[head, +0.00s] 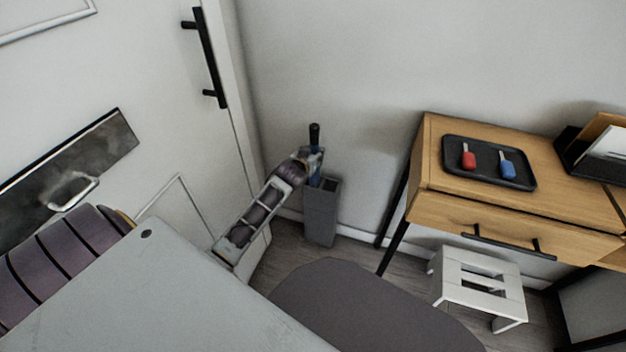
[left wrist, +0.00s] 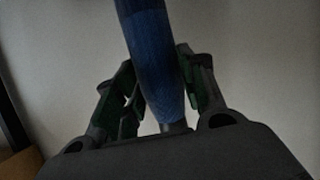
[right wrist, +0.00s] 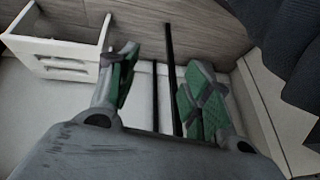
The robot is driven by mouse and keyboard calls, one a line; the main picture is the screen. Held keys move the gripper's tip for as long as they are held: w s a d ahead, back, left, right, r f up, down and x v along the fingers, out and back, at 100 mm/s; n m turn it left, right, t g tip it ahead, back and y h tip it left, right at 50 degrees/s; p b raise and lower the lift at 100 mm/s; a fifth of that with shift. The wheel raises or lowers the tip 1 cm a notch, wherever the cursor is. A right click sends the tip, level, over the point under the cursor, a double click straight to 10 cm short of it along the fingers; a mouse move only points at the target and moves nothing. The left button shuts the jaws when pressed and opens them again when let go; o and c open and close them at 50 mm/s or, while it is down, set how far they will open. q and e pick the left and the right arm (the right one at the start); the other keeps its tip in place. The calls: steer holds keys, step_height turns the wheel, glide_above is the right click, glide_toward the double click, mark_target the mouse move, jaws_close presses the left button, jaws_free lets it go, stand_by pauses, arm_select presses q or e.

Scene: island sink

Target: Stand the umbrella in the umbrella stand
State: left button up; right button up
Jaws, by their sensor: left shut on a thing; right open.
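The umbrella (head: 314,138) is blue with a black handle and looks close to upright, handle up. My left gripper (head: 315,162) is shut on it, and its blue canopy (left wrist: 152,60) fills the space between the fingers in the left wrist view. The umbrella stand (head: 321,215) is a tall grey square box on the floor by the wall. The umbrella's lower part meets the stand's open top in the head view; how deep its tip sits inside is hidden. My right gripper (right wrist: 160,75) is open and empty, away from the stand.
A white door (head: 150,100) with a black handle is on the left. A wooden desk (head: 500,218) stands right of the stand, bearing a black tray (head: 490,178) with red and blue items. A white step stool (head: 478,283) is below it. The floor between is open.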

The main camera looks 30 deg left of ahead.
arm_select(q)
step_height(320, 180, down, 6)
steer(key=b, duration=0.2)
steer(key=shift+f, duration=0.25)
arm_select(e)
steer(key=shift+m+t+y, duration=0.3)
steer(key=shift+t+y, duration=0.1)
steer(key=shift+t, duration=0.2)
steer(key=f, duration=0.2)
steer(key=a+f, duration=0.1)
steer(key=f, duration=0.2)
steer(key=shift+w+a+f, duration=0.1)
steer(key=shift+w+f, duration=0.05)
steer(key=shift+f, duration=0.15)
arm_select(q)
step_height(320, 180, down, 4)
steer(key=shift+r+b, duration=0.2)
steer(key=shift+b, duration=0.85)
steer(key=shift+f, duration=0.45)
arm_select(e)
steer(key=shift+w+a+f, duration=0.1)
steer(key=shift+a+f, duration=0.05)
steer(key=shift+f, duration=0.5)
steer(key=shift+a+f, duration=0.1)
steer(key=shift+f, duration=0.55)
arm_select(q)
steer(key=o, duration=1.2)
steer(key=shift+f, duration=0.15)
